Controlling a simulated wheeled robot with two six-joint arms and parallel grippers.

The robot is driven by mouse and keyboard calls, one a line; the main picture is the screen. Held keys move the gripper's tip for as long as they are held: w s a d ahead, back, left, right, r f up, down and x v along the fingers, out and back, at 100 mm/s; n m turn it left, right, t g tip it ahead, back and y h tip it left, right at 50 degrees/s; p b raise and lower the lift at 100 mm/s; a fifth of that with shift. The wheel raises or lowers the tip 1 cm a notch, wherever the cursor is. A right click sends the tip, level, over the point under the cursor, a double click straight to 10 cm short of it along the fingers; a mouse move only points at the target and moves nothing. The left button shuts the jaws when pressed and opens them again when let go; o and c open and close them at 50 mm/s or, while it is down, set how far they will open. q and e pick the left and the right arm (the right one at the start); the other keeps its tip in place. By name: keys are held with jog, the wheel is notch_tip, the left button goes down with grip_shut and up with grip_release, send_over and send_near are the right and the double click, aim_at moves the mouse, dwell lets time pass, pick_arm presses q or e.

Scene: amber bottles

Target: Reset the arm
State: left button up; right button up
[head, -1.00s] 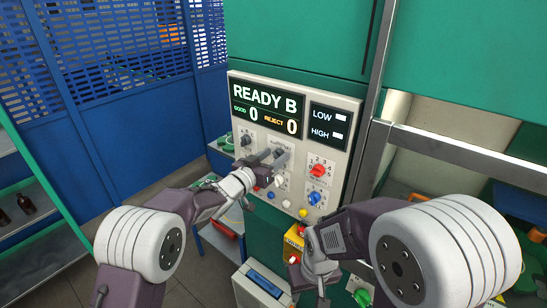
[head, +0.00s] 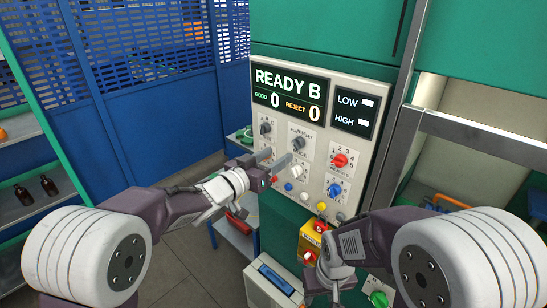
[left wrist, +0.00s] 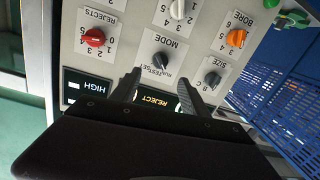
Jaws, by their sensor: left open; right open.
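My left gripper (head: 279,161) is open and empty in front of the control panel (head: 361,84), at the height of its upper knobs. In the left wrist view its two fingers (left wrist: 160,90) stand apart, with the black mode knob (left wrist: 162,62) between and beyond them; I cannot tell whether they touch the panel. The panel's display (head: 288,94) reads READY B, good 0, reject 0. My right gripper (head: 326,290) is low, below the panel, near the bottom edge of the head view; its fingers are mostly hidden.
A red knob (head: 340,160) and a blue knob (head: 334,190) sit on the panel's right side. A yellow box (head: 310,240) is below the panel. Dark bottles (head: 49,186) stand on a shelf at left. Grey floor (head: 190,262) is open between shelf and panel.

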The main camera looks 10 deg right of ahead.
pick_arm(q)
jog(key=s+a+f+n+t+y+b, duration=0.1)
jog(key=a+f+n+y+b, duration=0.35)
jog(key=a+f, duration=0.55)
jog(key=s+a+f+n+y+b, duration=0.1)
jog(key=a+f+n+y+b, duration=0.4)
jog(key=a, duration=0.8)
jog(key=s+a+f+g+y, duration=0.1)
jog(key=s+a+f+g, duration=0.1)
jog(key=s+f+g, duration=0.3)
jog(key=s+a+f+m+g+y, duration=0.1)
jog(key=s+f+g, duration=0.5)
jog(key=s+f, duration=0.8)
jog(key=s+a+y, duration=0.1)
jog(key=s+a, duration=0.1)
jog(key=s, duration=0.3)
jog(key=shift+s+a+f, duration=0.2)
jog(key=shift+a+f, duration=0.1)
jog(key=shift+y, duration=0.25)
